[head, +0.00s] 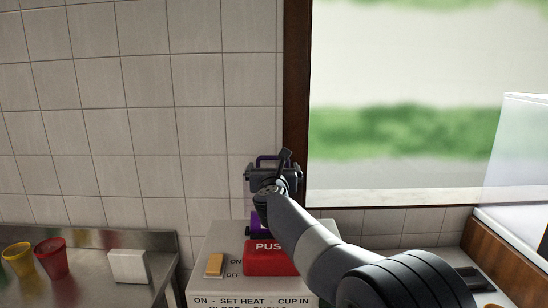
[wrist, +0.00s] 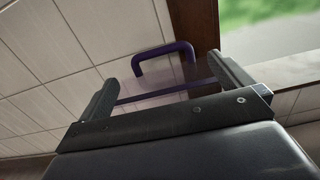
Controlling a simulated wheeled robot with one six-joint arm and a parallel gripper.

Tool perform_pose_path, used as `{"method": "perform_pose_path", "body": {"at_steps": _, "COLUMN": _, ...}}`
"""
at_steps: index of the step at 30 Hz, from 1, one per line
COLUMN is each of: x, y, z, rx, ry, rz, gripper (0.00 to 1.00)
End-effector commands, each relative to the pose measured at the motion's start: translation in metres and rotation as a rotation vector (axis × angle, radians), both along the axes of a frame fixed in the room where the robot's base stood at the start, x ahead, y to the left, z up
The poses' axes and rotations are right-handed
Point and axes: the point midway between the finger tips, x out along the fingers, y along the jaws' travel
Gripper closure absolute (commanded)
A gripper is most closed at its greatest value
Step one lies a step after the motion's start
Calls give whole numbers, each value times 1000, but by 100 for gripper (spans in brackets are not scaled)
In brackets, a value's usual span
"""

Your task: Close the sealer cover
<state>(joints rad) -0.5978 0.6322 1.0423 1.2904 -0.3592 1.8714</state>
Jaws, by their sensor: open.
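The sealer (head: 215,243) stands at the bottom middle of the head view, with a red panel reading "PUS…" and a yellow ON/OFF switch. Its cover seems to stand raised, with a purple handle (head: 268,158) at the top, mostly hidden behind my gripper (head: 270,170). In the wrist view the purple handle (wrist: 163,52) is a bent bar above a see-through panel with a purple lower edge. My gripper (wrist: 161,72) is open, one finger on each side of the panel in that view. The handle shows beyond the fingertips. I cannot tell whether anything touches.
A metal counter (head: 125,240) on the left holds a yellow cup (head: 18,258), a red cup (head: 51,259) and a white block (head: 127,266). A tiled wall and a brown window frame (head: 296,90) stand behind. A glass-sided case (head: 520,165) is at the right.

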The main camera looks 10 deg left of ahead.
Motion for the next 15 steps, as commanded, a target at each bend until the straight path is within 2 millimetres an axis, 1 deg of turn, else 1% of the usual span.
{"method": "perform_pose_path", "body": {"at_steps": 1, "x": 9, "y": 1, "z": 3, "rx": -1, "ry": 1, "rz": -2, "gripper": 0}}
{"method": "perform_pose_path", "body": {"at_steps": 6, "x": 32, "y": 8, "z": 3, "rx": -1, "ry": 2, "rz": 0, "gripper": 0}}
{"method": "perform_pose_path", "body": {"at_steps": 12, "x": 53, "y": 13, "z": 3, "rx": -2, "ry": 0, "rz": -1, "gripper": 0}}
{"method": "perform_pose_path", "body": {"at_steps": 15, "x": 59, "y": 14, "z": 1, "rx": -2, "ry": 0, "rz": -1, "gripper": 0}}
